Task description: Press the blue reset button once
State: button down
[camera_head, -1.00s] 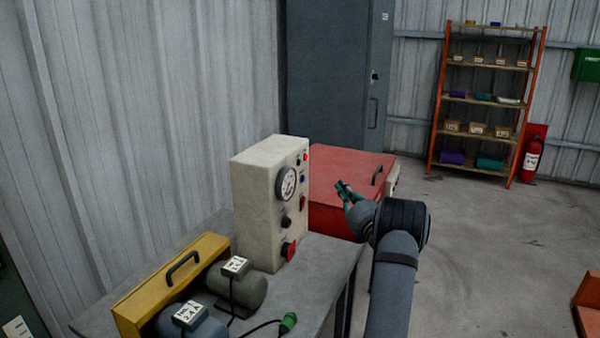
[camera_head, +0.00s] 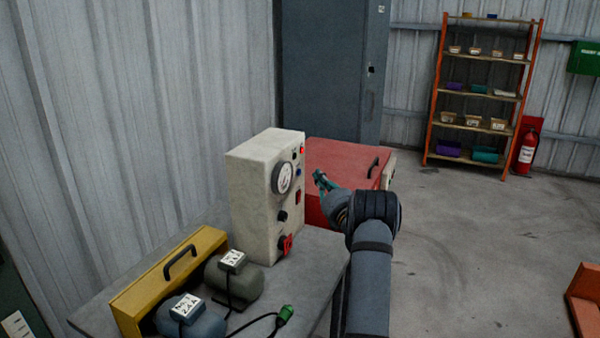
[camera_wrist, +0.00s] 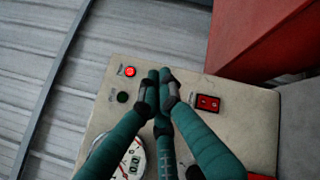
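The blue button (camera_head: 298,172) is a small bluish spot on the front of the cream control box (camera_head: 252,200), between a red lamp and a red rocker switch in the head view. In the wrist view I cannot see it; my fingers cover the panel between the red lamp (camera_wrist: 130,71) and the rocker switch (camera_wrist: 208,103). My gripper (camera_head: 319,177) is in front of the box's upper right part, its teal fingers pointing toward the panel. In the wrist view the fingertips (camera_wrist: 160,76) are together and hold nothing. I cannot tell whether they touch the panel.
The panel also carries a dark green button (camera_wrist: 123,97), a round gauge (camera_head: 283,177), a black knob (camera_head: 282,216) and a red switch (camera_head: 285,244). A red cabinet (camera_head: 340,160) stands behind. Motors and a yellow case (camera_head: 165,285) share the bench.

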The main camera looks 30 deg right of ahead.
jog(key=shift+w+a+p, duration=0.15)
jog(key=shift+w+a, duration=0.2)
jog(key=shift+w, duration=0.25)
jog(key=shift+w+a+p, duration=0.15)
jog(key=shift+w+a, duration=0.2)
jog(key=shift+w, duration=0.25)
jog(key=shift+w+a, duration=0.1)
dwell(0.6)
jog(key=shift+w+a, duration=0.15)
jog(key=shift+w, duration=0.1)
jog(key=shift+w+a, duration=0.25)
jog(key=shift+w, duration=0.15)
dwell(1.0)
jog(key=shift+s+d, duration=0.45)
jog(key=shift+s, duration=0.3)
jog(key=s+d, duration=0.1)
jog(key=s, duration=0.2)
jog(key=s+d, duration=0.1)
jog(key=shift+s+d, duration=0.15)
jog(key=shift+d, duration=0.15)
